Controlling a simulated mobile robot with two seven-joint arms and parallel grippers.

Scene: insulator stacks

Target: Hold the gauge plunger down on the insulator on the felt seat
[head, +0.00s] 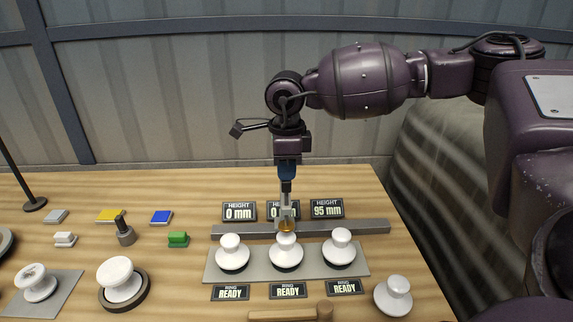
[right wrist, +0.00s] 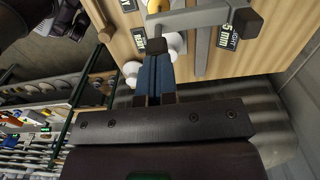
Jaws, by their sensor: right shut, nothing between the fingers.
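Three white insulators stand upright on a grey plate (head: 215,274), each on a dark seat: left (head: 232,252), middle (head: 286,251), right (head: 340,246). My right gripper (head: 286,204) points down above the middle insulator, its fingers shut with nothing between them. A yellow-gold plunger part (head: 286,227) shows just under the fingertips, close to the middle insulator's top; whether they touch I cannot tell. It also shows at the top of the right wrist view (right wrist: 157,5). The left height display (head: 238,212) reads 0 mm, the right one (head: 327,209) 95 mm; the middle one is partly hidden. My left gripper is not in view.
A grey rail (head: 370,227) runs behind the insulators. Ring signs (head: 288,290) reading READY stand in front. More insulators (head: 121,280) and coloured blocks (head: 161,217) lie to the left.

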